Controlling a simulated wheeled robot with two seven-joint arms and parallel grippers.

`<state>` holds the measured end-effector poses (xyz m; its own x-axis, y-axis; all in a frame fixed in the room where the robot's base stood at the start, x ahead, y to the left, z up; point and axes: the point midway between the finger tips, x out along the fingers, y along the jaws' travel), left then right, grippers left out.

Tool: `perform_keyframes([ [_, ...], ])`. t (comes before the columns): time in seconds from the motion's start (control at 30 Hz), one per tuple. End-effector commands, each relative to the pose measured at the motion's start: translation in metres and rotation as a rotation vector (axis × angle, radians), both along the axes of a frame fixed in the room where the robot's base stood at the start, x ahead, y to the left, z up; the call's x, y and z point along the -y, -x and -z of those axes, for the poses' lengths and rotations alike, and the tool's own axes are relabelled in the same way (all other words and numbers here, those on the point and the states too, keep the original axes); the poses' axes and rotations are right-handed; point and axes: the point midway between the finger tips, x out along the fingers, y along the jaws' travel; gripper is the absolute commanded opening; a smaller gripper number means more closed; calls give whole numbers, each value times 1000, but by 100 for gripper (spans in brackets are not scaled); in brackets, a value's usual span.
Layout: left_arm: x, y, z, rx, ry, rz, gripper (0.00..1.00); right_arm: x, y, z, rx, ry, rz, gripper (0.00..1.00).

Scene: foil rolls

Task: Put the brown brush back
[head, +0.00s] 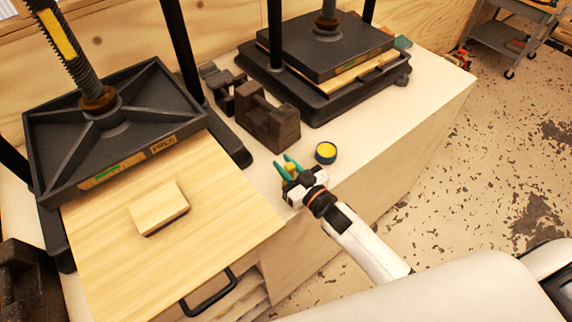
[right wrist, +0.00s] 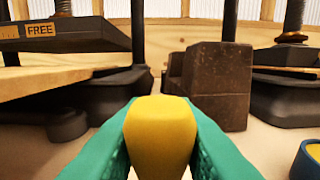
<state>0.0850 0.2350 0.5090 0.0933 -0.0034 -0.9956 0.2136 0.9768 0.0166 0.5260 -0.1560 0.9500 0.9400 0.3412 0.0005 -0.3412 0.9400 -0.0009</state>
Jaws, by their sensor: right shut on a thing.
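My right gripper (head: 289,165), with green fingers, is over the pale bench top beside the blue tin. It is shut on a yellow thing (right wrist: 160,132), which fills the gap between the fingers in the right wrist view. Only its rounded yellow end shows, so I cannot tell whether it is part of a brush. No brown brush can be made out in either view. The blue tin (head: 326,152) with yellow contents stands just right of the gripper; its edge shows in the right wrist view (right wrist: 306,160). My left gripper is not in view.
A near press (head: 120,125) stands over a wooden board (head: 105,240) bearing a small wooden block (head: 158,207). Dark iron weights (head: 268,125) stand behind the gripper. A far press (head: 325,55) is at the back. The bench (head: 400,110) is clear right of the tin.

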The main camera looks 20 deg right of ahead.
Motion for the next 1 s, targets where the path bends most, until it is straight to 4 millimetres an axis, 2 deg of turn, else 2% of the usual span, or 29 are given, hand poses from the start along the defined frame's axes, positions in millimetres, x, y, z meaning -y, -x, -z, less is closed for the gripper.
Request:
perform_keyframes([
  [0.03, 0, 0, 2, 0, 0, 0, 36, 0, 0, 2, 0, 0, 0, 25],
  [0.17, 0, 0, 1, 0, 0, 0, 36, 0, 0, 1, 0, 0, 0, 45],
  [0.53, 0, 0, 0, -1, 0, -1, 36, 1, 3, -1, -2, 1, 0, 45],
  [0.67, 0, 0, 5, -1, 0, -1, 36, 8, 22, 2, -3, 1, -1, 45],
  [1.0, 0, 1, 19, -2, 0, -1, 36, 32, 88, 1, -3, 0, -1, 45],
])
